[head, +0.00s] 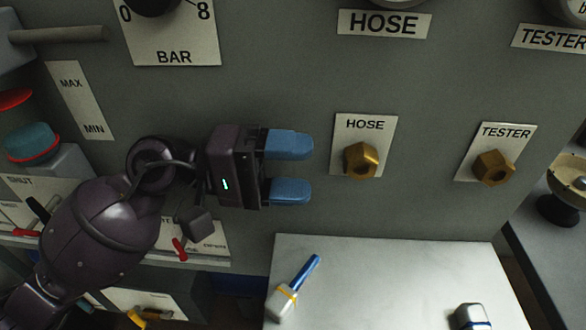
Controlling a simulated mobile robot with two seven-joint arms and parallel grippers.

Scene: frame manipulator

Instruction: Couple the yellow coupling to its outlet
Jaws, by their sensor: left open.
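A pale metal coupling with a yellow band (284,296) lies on the light shelf at bottom centre, its blue end pointing up and right. Two brass outlets stick out of the grey panel: one under the HOSE label (361,160), the other under the TESTER label (493,168). My left gripper (300,167) is open and empty. Its two blue fingers point right, towards the HOSE outlet, with a visible gap before its plate. The coupling lies below the gripper in the picture, apart from it. My right gripper is not in view.
A second pale fitting with blue on it (470,316) lies on the shelf (390,270), cut off by the bottom edge. The shelf between the two fittings is bare. Small red levers (180,249) and a teal knob (31,142) stand at left. A bowl-like object (569,178) is at far right.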

